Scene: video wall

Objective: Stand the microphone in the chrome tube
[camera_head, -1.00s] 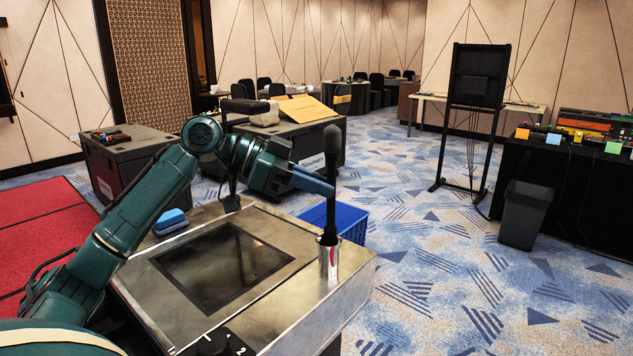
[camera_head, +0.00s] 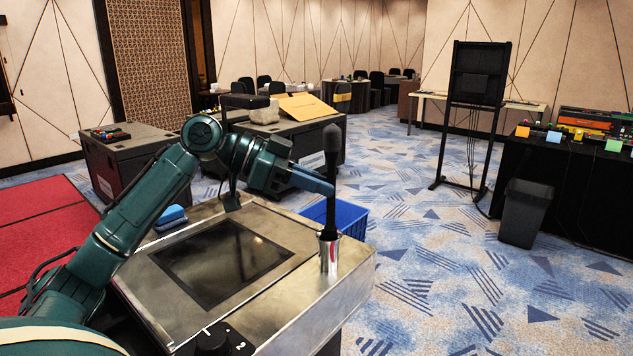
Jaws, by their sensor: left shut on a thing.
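The black microphone (camera_head: 331,160) stands upright above the front right part of the metal-topped console. Its lower end goes into the mouth of the chrome tube (camera_head: 329,258), which stands on the console top. How deep the microphone sits inside the tube is hidden. My left gripper (camera_head: 327,187) is shut on the microphone's shaft, below its head and above the tube. My right gripper is not in view.
The console (camera_head: 310,300) has a dark glass panel (camera_head: 222,262) and a black knob (camera_head: 212,342). A blue sponge (camera_head: 170,218) lies at its back left edge. A blue crate (camera_head: 345,217) stands behind the tube. A bin (camera_head: 525,212) stands on the right.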

